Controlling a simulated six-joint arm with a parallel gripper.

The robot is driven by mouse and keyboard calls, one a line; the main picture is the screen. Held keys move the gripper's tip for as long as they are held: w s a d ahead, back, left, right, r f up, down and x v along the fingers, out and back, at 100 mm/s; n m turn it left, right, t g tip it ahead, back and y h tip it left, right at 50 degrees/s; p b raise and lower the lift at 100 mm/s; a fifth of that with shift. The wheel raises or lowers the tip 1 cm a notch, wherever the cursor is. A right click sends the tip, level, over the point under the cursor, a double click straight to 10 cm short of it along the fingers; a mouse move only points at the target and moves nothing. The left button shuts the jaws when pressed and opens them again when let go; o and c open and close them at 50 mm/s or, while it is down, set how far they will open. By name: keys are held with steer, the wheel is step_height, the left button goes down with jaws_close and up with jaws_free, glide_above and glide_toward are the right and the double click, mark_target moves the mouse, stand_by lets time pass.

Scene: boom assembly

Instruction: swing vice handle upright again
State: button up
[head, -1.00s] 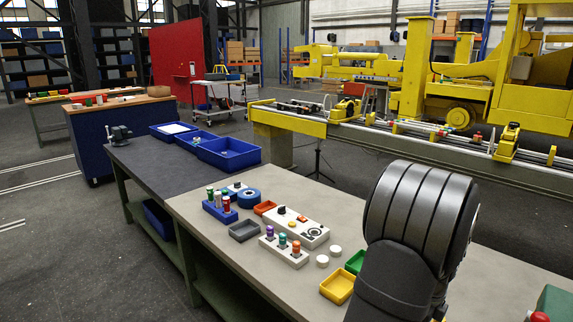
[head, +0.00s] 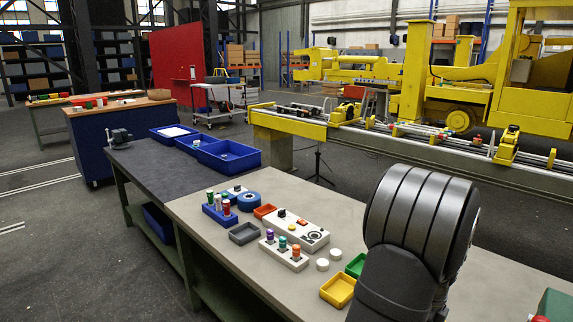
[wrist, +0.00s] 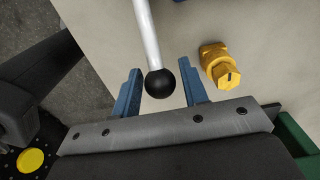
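A pale rod ending in a black ball knob (wrist: 160,83) shows in the wrist view, coming in from the top edge. It looks like the handle; its base is out of view. My gripper (wrist: 160,66) has two blue fingers, spread apart and open. The ball lies between them, with visible gaps on both sides. A dark vice (head: 119,138) stands far off on the dark bench top in the head view. I cannot tell whether the rod belongs to a vice. My gripper is not visible in the head view, only my dark arm.
A yellow fitting (wrist: 218,66) stands right of the right finger. The bench (head: 210,246) holds a white control box (head: 295,231), a grey tray (head: 244,233), a yellow tray (head: 338,290) and white discs (head: 323,264). A green object (wrist: 296,142) is at the wrist view's lower right.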

steer(key=c, duration=0.5)
steer(key=shift+r, duration=0.1)
steer(key=shift+w+a+r, duration=0.25)
steer(key=shift+w+r, duration=0.05)
steer(key=shift+r, duration=0.2)
steer(key=shift+w+a+r, duration=0.25)
steer(key=shift+r, duration=0.35)
steer(key=shift+w+a+r, duration=0.55)
steer(key=shift+r, duration=0.15)
steer(key=o, duration=0.5)
